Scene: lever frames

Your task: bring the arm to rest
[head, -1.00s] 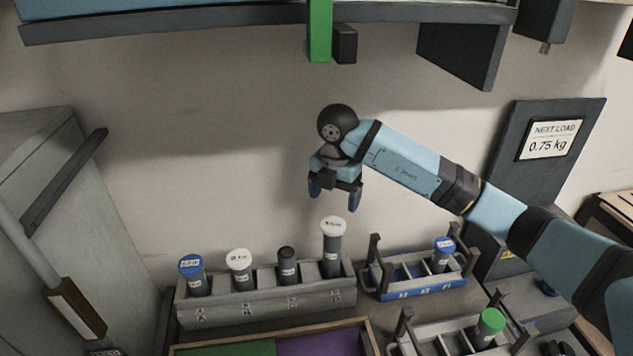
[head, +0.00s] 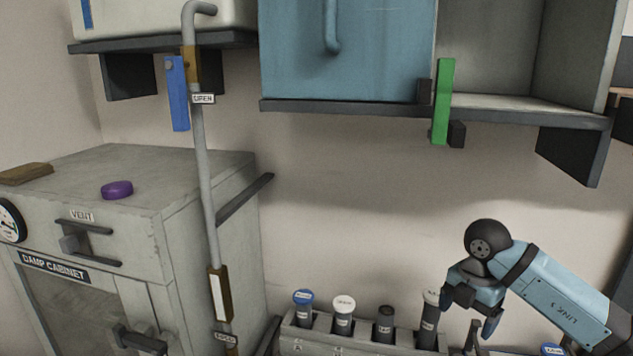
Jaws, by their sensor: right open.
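My right gripper (head: 470,318) is in the lower right of the head view, at the end of my blue and black right arm (head: 560,290). Its jaws are open and point down, with nothing between them. In the picture it is beside the rightmost, white-capped tube (head: 430,322) of the grey rack (head: 372,346); whether they touch cannot be told. My left gripper is out of view.
The rack holds several capped tubes. A damp cabinet (head: 190,240) stands at left with a purple puck (head: 117,190) on top. A grey pipe (head: 203,170) runs up past it. A shelf with a blue door (head: 350,50) and a green lever (head: 443,100) hangs above.

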